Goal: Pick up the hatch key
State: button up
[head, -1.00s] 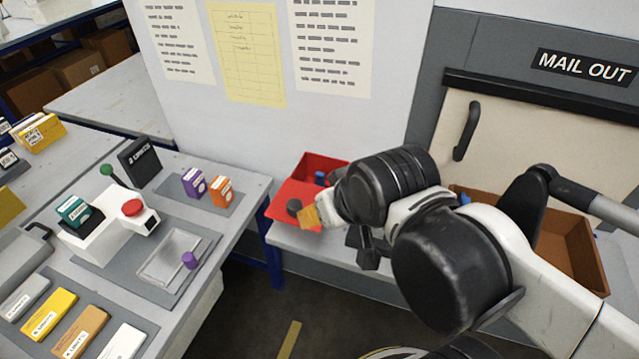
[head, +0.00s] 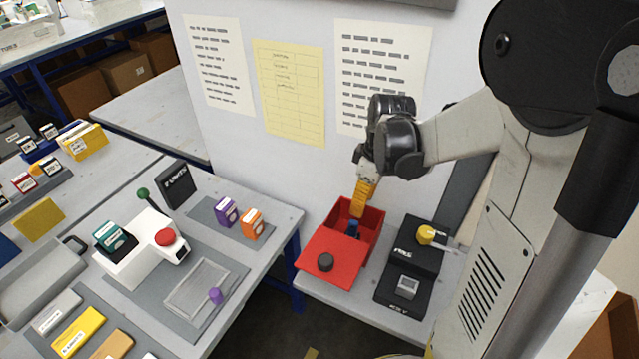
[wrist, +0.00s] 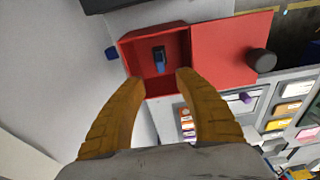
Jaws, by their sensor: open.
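A small blue piece with a dark part (wrist: 159,61), which I take to be the hatch key, stands inside the open red box (wrist: 153,34). It also shows in the head view as a small blue piece (head: 353,229) in the red box (head: 373,222). My gripper (head: 358,211) hangs above the box, its yellow fingers pointing down. In the wrist view my gripper (wrist: 157,79) has its fingers spread, with the blue piece beyond the gap between the tips. Nothing is held. The key's lower end is hard to make out.
The box's red lid (head: 325,251) with a black knob (head: 325,262) lies at its front left. A black device (head: 414,262) with a yellow knob (head: 426,235) stands right of it. The wall (head: 300,170) is close behind. A blue piece (wrist: 111,53) shows just outside the box.

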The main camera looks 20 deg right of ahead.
aim_at(354, 222)
jog(key=f+b, duration=0.1)
jog(key=f, duration=0.4)
jog(key=shift+w+a+f+b, duration=0.1)
jog(key=shift+w+b, duration=0.1)
jog(key=shift+b, duration=0.2)
jog(key=f, duration=0.2)
jog(key=f+b, duration=0.1)
jog(key=f, duration=0.1)
jog(key=w+f+b, duration=0.1)
jog(key=shift+a+f, duration=0.3)
jog(key=shift+f, duration=0.1)
jog(key=shift+s+r, duration=0.1)
grip_shut()
